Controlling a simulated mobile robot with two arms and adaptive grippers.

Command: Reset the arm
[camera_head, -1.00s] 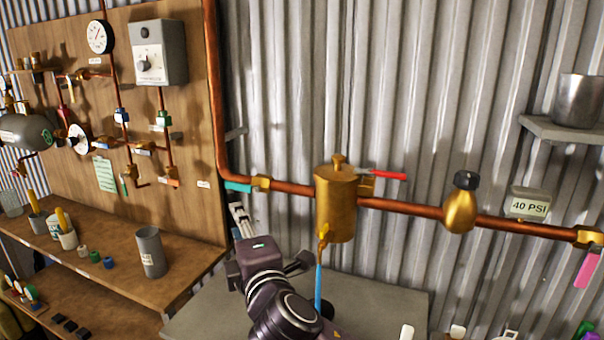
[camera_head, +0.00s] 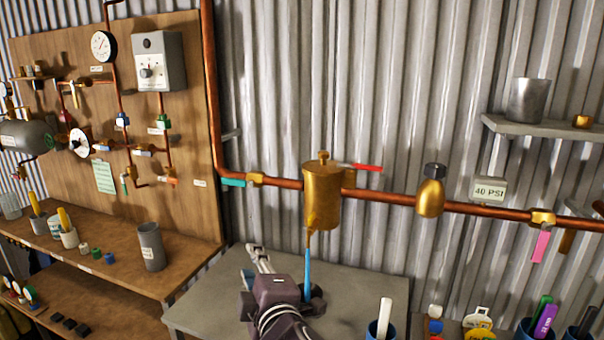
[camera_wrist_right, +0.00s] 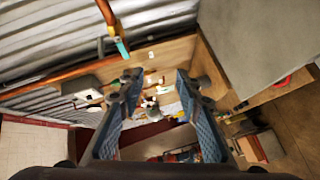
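My right arm rises from the bottom edge of the head view. Its gripper (camera_head: 259,256) shows in front of the grey table, below the pipe and left of the blue-handled lever (camera_head: 308,270). In the right wrist view the gripper (camera_wrist_right: 157,85) has its two blue-padded fingers wide apart with nothing between them. The brass canister (camera_head: 322,198) sits on the copper pipe (camera_head: 395,197), and the blue handle hangs below it, apart from the fingers as far as I can tell. My left gripper is not in view.
A grey table (camera_head: 215,300) lies under the arm. A wooden bench (camera_head: 110,270) with a grey cup (camera_head: 151,248) and a gauge panel (camera_head: 195,110) stand left. A red lever (camera_head: 367,167), brass bulb (camera_head: 430,195) and pink lever (camera_head: 540,246) line the pipe. Cups of markers (camera_head: 381,328) stand lower right.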

